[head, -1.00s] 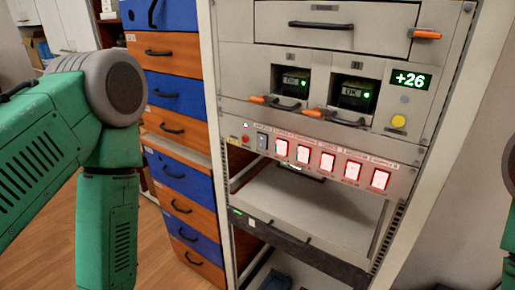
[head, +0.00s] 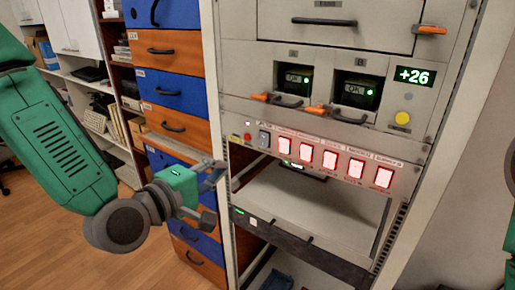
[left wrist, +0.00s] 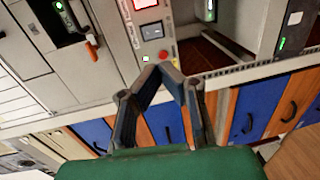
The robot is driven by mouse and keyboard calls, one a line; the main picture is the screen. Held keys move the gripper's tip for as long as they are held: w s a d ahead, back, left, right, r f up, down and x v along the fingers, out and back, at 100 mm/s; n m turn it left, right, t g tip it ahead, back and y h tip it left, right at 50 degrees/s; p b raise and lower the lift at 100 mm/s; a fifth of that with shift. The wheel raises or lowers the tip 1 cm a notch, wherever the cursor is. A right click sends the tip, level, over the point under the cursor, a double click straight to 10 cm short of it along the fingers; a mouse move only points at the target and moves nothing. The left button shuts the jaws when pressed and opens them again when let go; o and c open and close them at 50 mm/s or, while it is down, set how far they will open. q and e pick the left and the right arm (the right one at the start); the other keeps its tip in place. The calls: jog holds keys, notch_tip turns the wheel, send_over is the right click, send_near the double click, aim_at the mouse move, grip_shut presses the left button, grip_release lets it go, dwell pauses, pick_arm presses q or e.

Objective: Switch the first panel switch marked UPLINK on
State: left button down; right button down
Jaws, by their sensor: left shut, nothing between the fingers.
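A switch panel (head: 323,157) on the rack carries a row of several red-lit rocker switches, with the first rocker (head: 284,146) at its left end. The small labels above them are too blurred to read. A grey switch (head: 264,139) sits left of the row, beside a small red button (head: 247,137). In the left wrist view the grey switch (left wrist: 152,31) and the red button (left wrist: 164,55) lie just beyond the fingertips. My left gripper (head: 214,176) is shut and empty, left of and below the panel, apart from it; its fingers also show in the left wrist view (left wrist: 166,72).
Above the panel are two bays with orange-tipped handles (head: 318,111), a green +26 display (head: 414,76) and a yellow button (head: 402,118). Blue and orange drawers (head: 172,90) stand left of the rack. An open shelf (head: 310,205) lies below the panel.

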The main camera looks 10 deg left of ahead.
aim_at(262, 146)
pick_arm(q)
jog(key=x, duration=1.4)
jog(key=shift+d, duration=0.1)
jog(key=shift+w+f+b, duration=0.1)
jog(key=shift+f+b, duration=0.15)
jog(key=shift+b, duration=0.25)
jog(key=shift+r, duration=0.15)
